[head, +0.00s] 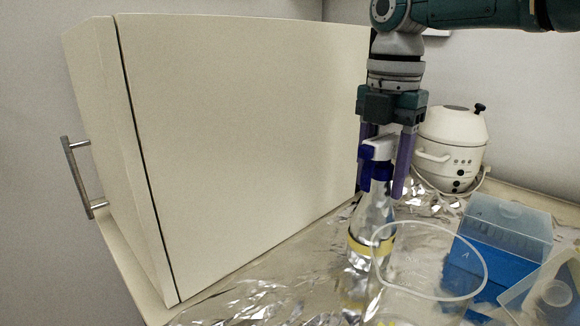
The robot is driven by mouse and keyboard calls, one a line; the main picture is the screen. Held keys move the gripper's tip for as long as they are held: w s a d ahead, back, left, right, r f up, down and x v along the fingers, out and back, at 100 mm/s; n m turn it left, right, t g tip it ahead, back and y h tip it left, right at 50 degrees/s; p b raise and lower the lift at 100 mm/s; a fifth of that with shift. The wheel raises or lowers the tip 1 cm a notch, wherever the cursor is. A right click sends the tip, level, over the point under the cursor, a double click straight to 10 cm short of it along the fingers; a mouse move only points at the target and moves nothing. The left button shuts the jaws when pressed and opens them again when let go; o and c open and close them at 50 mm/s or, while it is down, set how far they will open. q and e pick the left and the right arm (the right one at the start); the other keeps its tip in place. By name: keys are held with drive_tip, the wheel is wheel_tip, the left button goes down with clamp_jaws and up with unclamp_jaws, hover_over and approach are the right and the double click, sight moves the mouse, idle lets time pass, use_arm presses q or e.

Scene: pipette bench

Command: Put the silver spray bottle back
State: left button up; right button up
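The silver spray bottle (374,215) is upright on the foil-covered bench, with a blue and white spray head (379,149) and a yellow band. Its lower part is partly seen through the clear beaker in front. My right gripper (385,178) points straight down over it. Its two purple fingers are wide apart, one on each side of the spray head. A small gap seems to show between the right-hand finger and the blue neck, and the left-hand finger is partly hidden behind the head. My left gripper is out of view.
A large closed cream cabinet (245,140) with a metal handle (82,178) fills the left. A clear beaker (425,285) stands just before the bottle. A white centrifuge-like device (452,148) and a blue tip box (495,250) stand to the right. Crumpled foil (270,293) covers the bench.

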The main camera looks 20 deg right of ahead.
drive_tip(key=shift+o, duration=1.1)
wheel_tip(320, 180, up, 12)
drive_tip(key=shift+r, duration=0.15)
